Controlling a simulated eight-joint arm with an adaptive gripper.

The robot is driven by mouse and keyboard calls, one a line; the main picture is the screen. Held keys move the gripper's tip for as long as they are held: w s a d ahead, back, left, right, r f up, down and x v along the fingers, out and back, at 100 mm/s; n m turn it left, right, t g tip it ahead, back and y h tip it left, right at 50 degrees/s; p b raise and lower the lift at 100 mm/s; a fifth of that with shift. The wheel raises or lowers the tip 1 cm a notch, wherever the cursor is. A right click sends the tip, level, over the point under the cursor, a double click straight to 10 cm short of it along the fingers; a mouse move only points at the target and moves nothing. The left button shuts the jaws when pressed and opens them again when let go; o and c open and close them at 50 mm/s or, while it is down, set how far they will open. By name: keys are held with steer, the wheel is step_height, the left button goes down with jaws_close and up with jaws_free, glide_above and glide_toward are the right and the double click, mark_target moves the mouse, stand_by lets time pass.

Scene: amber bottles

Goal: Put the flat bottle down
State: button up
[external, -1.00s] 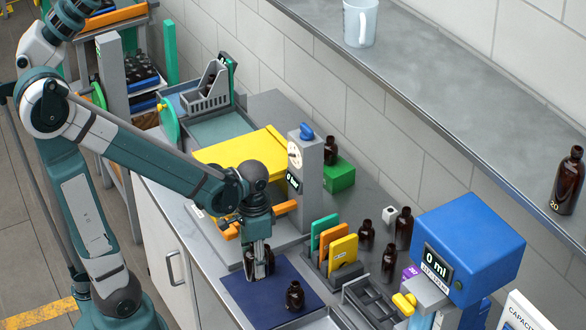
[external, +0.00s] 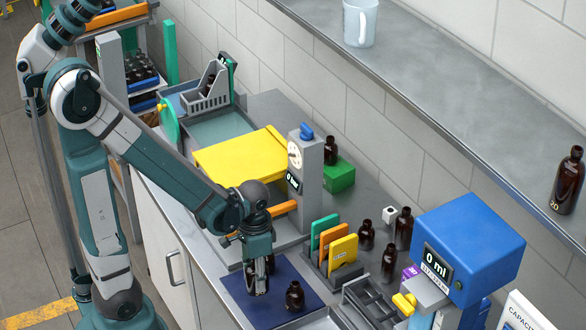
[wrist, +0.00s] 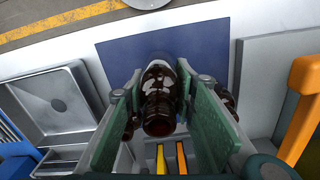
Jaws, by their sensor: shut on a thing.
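My gripper (external: 258,281) is over the dark blue mat (external: 234,286) with its fingers pointing down. In the wrist view, my gripper (wrist: 158,100) is shut on a dark amber bottle (wrist: 159,98), which sits between the green finger pads. The held bottle (external: 262,289) is partly hidden by the fingers in the external view. It is low over the mat; I cannot tell whether its base touches. The mat also shows in the wrist view (wrist: 115,62). A second amber bottle (external: 295,297) stands on the mat, to the right of my gripper.
A rack with green, orange and yellow plates (external: 342,251) stands behind the mat. Several amber bottles (external: 389,262) stand farther right, near a blue-topped dispenser (external: 468,245). A grey metal tray (wrist: 55,100) lies beside the mat. A yellow panel (external: 238,158) is behind my gripper.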

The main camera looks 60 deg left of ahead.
steer(key=shift+f+b, duration=0.3)
steer(key=shift+f, duration=1.6)
steer(key=shift+f, duration=0.15)
steer(key=o, duration=1.1)
steer(key=shift+r, duration=0.3)
steer(key=shift+r+p, duration=0.95)
steer(key=shift+r, duration=4.95)
